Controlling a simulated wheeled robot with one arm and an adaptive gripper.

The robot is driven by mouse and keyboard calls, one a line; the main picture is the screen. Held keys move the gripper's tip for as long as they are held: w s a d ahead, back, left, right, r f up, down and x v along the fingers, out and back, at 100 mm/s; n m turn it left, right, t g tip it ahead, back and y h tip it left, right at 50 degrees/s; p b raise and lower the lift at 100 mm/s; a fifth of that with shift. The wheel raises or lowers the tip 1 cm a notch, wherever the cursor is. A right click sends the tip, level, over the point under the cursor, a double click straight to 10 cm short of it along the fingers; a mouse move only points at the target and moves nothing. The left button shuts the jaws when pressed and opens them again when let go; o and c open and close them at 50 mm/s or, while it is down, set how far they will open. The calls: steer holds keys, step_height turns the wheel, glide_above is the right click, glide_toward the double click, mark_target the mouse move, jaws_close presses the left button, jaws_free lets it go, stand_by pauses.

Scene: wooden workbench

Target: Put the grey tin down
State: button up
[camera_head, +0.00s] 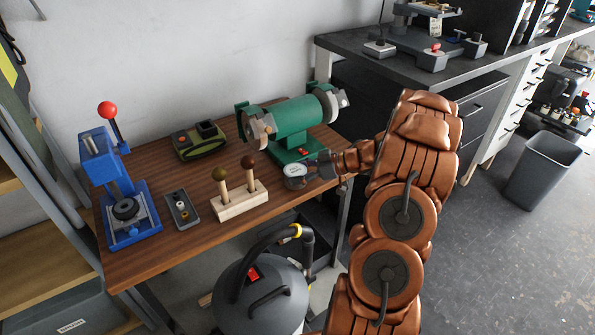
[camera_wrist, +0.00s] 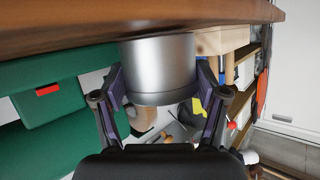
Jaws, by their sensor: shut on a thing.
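The grey tin (camera_head: 295,171) is at the right part of the workbench (camera_head: 165,259), just in front of the green grinder's base. My gripper (camera_head: 318,167) reaches in from the right and is shut on the tin. In the wrist view the tin (camera_wrist: 160,68) sits between the two fingers of my gripper (camera_wrist: 163,88), with the brown bench top (camera_wrist: 60,30) along the picture's top edge. The tin is at or very close to the bench surface; I cannot tell if it touches.
The green bench grinder (camera_head: 293,120) stands close behind the tin. A wooden block with two knobbed handles (camera_head: 240,204) is to its left. Farther left are a small grey plate (camera_head: 182,212), a green box (camera_head: 200,143) and a blue press (camera_head: 129,232). A vacuum cleaner (camera_head: 262,300) stands in front.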

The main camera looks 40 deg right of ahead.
steer(key=shift+f, duration=0.1)
steer(key=o, duration=1.2)
steer(key=shift+c, duration=0.2)
steer(key=shift+f+b, duration=0.25)
steer(key=shift+b, duration=0.4)
steer(key=shift+v, duration=1.1)
steer(key=shift+s+a+v, duration=0.1)
steer(key=shift+v, duration=1.35)
steer(key=shift+s+a+v, duration=0.1)
steer(key=shift+v, duration=1.35)
